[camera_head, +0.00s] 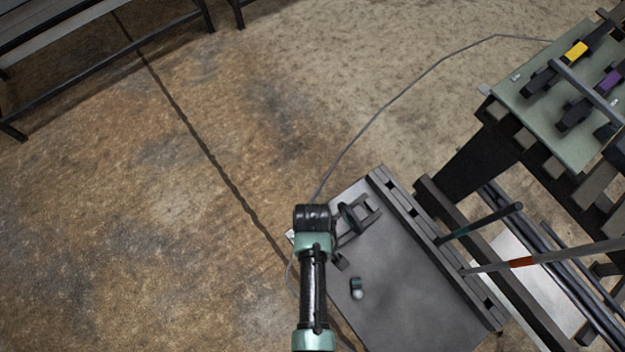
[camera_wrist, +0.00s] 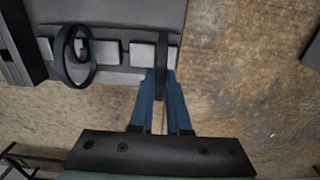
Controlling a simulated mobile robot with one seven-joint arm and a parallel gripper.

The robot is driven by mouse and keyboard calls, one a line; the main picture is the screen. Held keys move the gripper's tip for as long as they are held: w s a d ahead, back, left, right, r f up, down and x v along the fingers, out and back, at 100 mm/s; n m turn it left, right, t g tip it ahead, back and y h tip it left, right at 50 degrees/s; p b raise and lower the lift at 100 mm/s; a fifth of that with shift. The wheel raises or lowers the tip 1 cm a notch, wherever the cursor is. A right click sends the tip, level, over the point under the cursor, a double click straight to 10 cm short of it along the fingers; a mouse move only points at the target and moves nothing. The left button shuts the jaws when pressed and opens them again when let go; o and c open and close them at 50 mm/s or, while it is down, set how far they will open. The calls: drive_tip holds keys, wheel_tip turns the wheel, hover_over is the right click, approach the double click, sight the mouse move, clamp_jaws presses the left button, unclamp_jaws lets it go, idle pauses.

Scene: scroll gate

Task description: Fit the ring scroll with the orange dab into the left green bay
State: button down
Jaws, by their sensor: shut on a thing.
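My gripper (camera_wrist: 160,88) has blue fingers shut on a thin dark piece (camera_wrist: 162,52) at the edge of a grey stand. The piece looks like a bar or a ring seen edge-on; I cannot tell which, and no orange dab shows on it. There my arm mostly hides my gripper. A rod with an orange band (camera_head: 521,262) lies at the right. I cannot make out a left green bay.
A teal rod (camera_head: 480,223) and a pale green board (camera_head: 535,115) with yellow- and purple-marked dark parts are at the right.

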drive_tip(key=shift+r+p, duration=0.95)
wheel_tip(320, 180, up, 9)
drive_tip(key=p, duration=0.8)
drive_tip(key=shift+f+p, duration=0.15)
drive_tip(key=shift+p, duration=0.25)
